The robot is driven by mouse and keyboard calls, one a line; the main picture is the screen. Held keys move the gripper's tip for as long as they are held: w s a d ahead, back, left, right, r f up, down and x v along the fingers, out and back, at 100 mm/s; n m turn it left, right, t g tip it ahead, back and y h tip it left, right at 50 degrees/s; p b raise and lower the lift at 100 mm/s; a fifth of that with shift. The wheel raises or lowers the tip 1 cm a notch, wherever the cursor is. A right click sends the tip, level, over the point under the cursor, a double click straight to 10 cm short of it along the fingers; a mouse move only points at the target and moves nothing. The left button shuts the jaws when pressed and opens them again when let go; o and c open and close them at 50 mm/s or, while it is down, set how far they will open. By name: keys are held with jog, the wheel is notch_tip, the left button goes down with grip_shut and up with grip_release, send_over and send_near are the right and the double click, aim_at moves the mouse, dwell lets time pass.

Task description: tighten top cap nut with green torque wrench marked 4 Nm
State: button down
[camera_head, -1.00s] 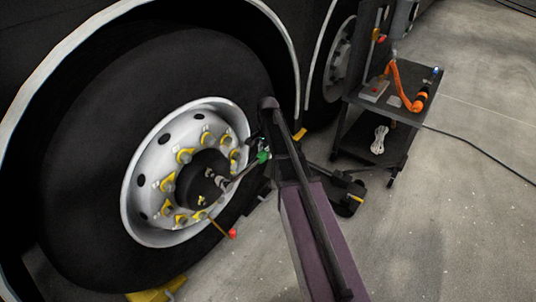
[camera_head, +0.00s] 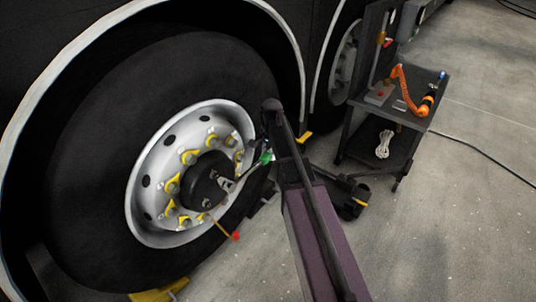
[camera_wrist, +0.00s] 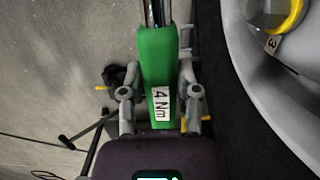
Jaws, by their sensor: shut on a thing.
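My gripper (camera_wrist: 160,105) is shut on the green torque wrench (camera_wrist: 158,62), whose white label reads 4 Nm in the wrist view. In the head view the green handle (camera_head: 265,157) shows at the end of my arm, and the wrench shaft (camera_head: 245,173) runs down left toward the dark wheel hub (camera_head: 207,182). The far end of the wrench is at or near small fittings (camera_head: 226,184) on the hub face. I cannot tell whether it sits on a cap nut. The wrench head is out of the wrist view.
The wheel rim (camera_head: 150,220) carries several nuts with yellow pointers (camera_head: 189,157). A red-tipped rod (camera_head: 236,236) sticks out low on the wheel. Floor at lower right is clear.

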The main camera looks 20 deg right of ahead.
jog(key=shift+r+p, duration=0.45)
jog(key=shift+r, duration=0.05)
jog(key=shift+w+a, duration=0.8)
jog(key=shift+w, duration=0.35)
dwell(2.0)
jog(key=shift+f, duration=0.15)
jog(key=shift+f+g+y+b, duration=0.3)
jog(key=shift+f+b, duration=0.45)
jog(key=shift+b, duration=0.2)
jog(key=shift+a+f+b, duration=0.1)
jog(key=shift+f+b, duration=0.15)
jog(key=shift+b, duration=0.1)
jog(key=shift+s+a+f+g+y+b, duration=0.1)
jog(key=shift+f+g+y+b, duration=0.25)
jog(key=shift+f+b, duration=0.4)
jog(key=shift+f+y+b, duration=0.2)
jog(key=shift+y+b, duration=0.05)
jog(key=shift+b, duration=0.15)
jog(key=shift+s+a+f+b, duration=0.1)
jog(key=shift+f+b, duration=0.25)
jog(key=shift+b, duration=0.1)
jog(key=shift+a+f+g+y+b, duration=0.1)
jog(key=shift+f+g+y+b, duration=0.3)
jog(key=shift+f+b, duration=0.25)
dwell(0.3)
